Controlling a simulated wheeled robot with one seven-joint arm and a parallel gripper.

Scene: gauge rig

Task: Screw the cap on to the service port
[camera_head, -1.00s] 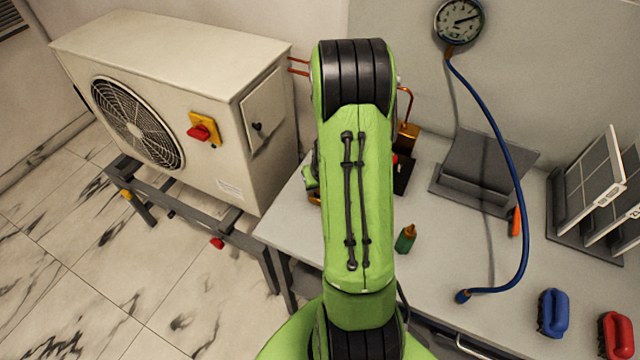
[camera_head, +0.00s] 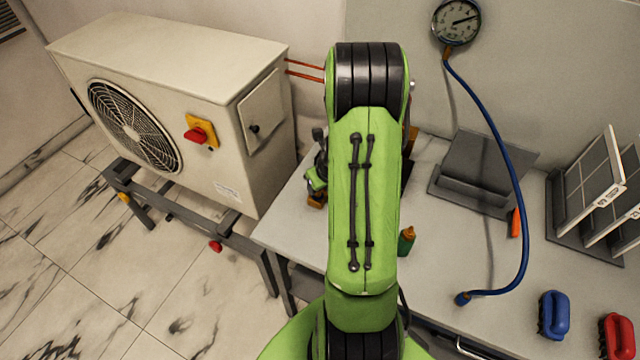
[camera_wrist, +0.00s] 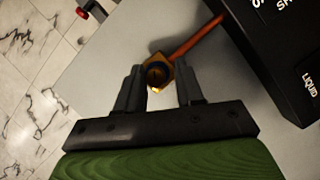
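In the wrist view, a brass hexagonal fitting (camera_wrist: 165,62) sits at the end of a copper pipe, apparently the service port. A dark round piece with an orange-lit lower edge (camera_wrist: 157,76) lies in front of it; I cannot tell whether this is the cap or the port's open end. My gripper (camera_wrist: 159,76) has one dark finger on each side of this piece, near the fingertips. The finger gap is about as wide as the fitting, and contact is unclear. In the camera_head view my arm hides most of this area. No separate cap shows on the bench.
A black box (camera_wrist: 285,60) with white lettering stands close on the right in the wrist view. The outdoor unit (camera_head: 185,110) is left of the bench.

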